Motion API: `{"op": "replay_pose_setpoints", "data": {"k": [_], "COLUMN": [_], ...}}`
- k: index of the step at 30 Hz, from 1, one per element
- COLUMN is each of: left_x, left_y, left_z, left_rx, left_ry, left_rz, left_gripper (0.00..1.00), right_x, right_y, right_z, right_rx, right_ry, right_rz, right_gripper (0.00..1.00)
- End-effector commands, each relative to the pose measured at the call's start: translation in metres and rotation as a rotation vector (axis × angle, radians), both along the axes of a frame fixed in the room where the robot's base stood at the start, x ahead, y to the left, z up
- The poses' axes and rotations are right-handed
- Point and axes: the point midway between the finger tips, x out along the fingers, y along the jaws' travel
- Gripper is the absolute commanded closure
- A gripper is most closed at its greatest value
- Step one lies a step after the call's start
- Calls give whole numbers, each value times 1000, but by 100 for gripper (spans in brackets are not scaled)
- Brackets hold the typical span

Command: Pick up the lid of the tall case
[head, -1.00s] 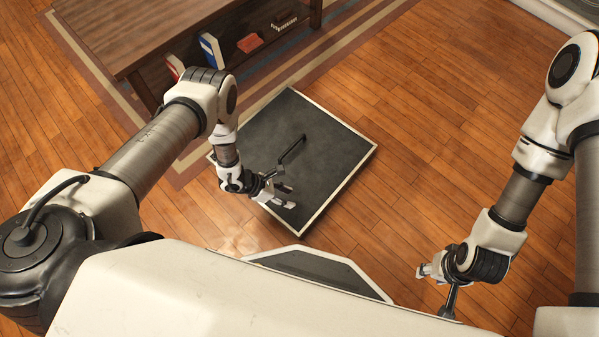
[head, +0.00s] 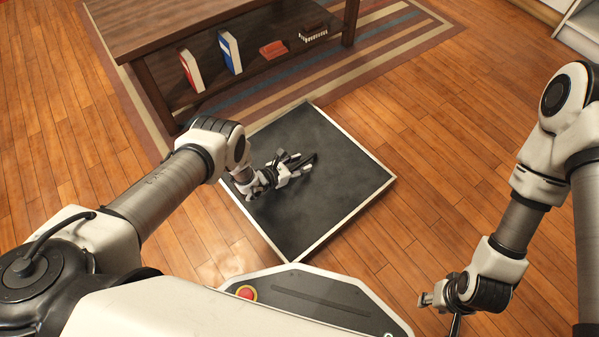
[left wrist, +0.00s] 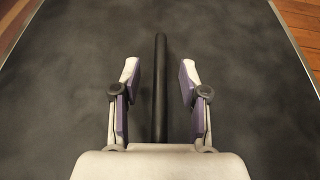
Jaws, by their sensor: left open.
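The tall case's lid (head: 345,185) is a dark grey square panel with a pale rim, seen from above on the wood floor. It also fills most of the left wrist view (left wrist: 240,60). A black bar handle (left wrist: 161,60) stands on the lid. My left gripper (head: 303,163) is over the lid at the handle, its jaws open. In the left wrist view its two fingers (left wrist: 160,85) lie on either side of the handle, with a gap on both sides. My right gripper (head: 428,299) hangs off to the right, away from the lid; its jaws are too small to read.
A brown wooden table (head: 200,30) with a low shelf stands behind the lid. Books (head: 230,52) and small boxes (head: 313,32) are on the shelf. A striped rug (head: 400,35) lies under the table. Wood floor (head: 450,140) to the right is clear.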

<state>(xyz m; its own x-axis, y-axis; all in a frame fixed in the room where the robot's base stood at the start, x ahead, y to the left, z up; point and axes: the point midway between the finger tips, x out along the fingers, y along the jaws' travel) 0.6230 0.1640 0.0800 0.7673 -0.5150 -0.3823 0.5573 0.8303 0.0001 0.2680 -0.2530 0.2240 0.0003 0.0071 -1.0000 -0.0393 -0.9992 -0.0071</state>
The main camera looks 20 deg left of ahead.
Motion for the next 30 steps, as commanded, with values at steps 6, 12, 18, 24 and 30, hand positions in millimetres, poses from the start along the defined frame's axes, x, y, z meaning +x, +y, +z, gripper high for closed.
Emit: {"op": "replay_pose_setpoints", "data": {"k": [6, 12, 18, 24, 30], "left_x": [0, 2, 1, 2, 2], "left_y": [0, 0, 0, 0, 0], "left_z": [0, 3, 5, 21, 40], "left_rx": [0, -2, -1, -2, -2], "left_ry": [0, -6, -5, -6, -6], "left_rz": [0, -1, -1, -1, -1], "left_gripper": [100, 100, 100, 100, 100], "right_x": [0, 0, 0, 0, 0], "right_y": [0, 0, 0, 0, 0], "right_z": [0, 1, 3, 16, 30], "right_rx": [0, 0, 0, 0, 0], "right_ry": [0, 0, 0, 0, 0], "right_rz": [0, 0, 0, 0, 0], "right_gripper": [60, 60, 60, 60, 60]}}
